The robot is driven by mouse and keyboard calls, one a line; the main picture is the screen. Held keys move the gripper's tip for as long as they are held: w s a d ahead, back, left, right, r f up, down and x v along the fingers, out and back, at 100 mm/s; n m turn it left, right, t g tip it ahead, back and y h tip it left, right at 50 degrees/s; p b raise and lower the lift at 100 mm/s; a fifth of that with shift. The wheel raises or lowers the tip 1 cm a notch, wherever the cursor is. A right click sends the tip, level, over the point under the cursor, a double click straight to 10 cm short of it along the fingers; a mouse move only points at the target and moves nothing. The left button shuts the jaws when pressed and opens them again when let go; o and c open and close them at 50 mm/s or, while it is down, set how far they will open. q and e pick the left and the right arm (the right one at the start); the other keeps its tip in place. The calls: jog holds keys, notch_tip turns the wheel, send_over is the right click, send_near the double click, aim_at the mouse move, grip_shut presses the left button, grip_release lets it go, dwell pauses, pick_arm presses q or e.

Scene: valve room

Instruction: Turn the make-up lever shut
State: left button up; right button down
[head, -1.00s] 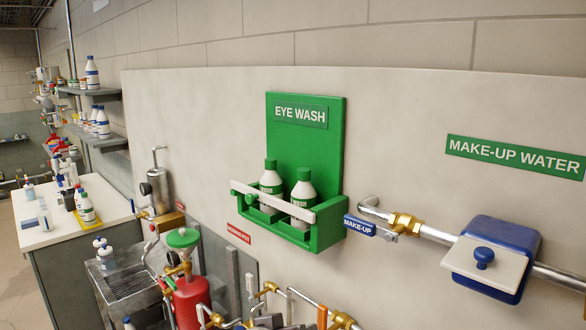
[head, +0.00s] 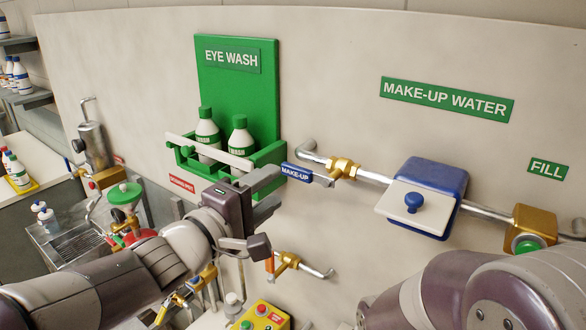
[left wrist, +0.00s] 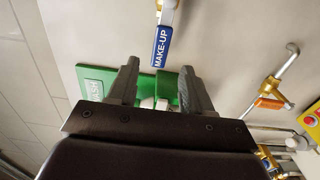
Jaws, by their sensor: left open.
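The make-up lever (head: 297,173) is a blue handle marked MAKE-UP. It points left from a brass valve (head: 343,168) on the pipe under the MAKE-UP WATER sign (head: 447,98). My left gripper (head: 268,193) is open and empty, just left of and below the lever's free end, in front of the eye wash holder. In the left wrist view the lever (left wrist: 162,47) lies beyond the open fingers (left wrist: 155,85), apart from them. My right gripper is out of view; my right arm shows at the lower right.
The green eye wash holder (head: 268,158) with two bottles (head: 239,143) is close behind my left gripper. A blue box (head: 449,188) with a white knobbed cover sits on the pipe to the right. An orange-handled valve (head: 285,262) and a yellow button box (head: 266,315) are below.

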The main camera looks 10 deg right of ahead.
aim_at(293, 173)
pick_arm(q)
jog(key=p+x, duration=0.1)
jog(key=x, duration=0.5)
jog(key=shift+w+d+p, duration=0.25)
jog(key=shift+p, duration=0.05)
jog(key=shift+w+d, duration=0.45)
grip_shut()
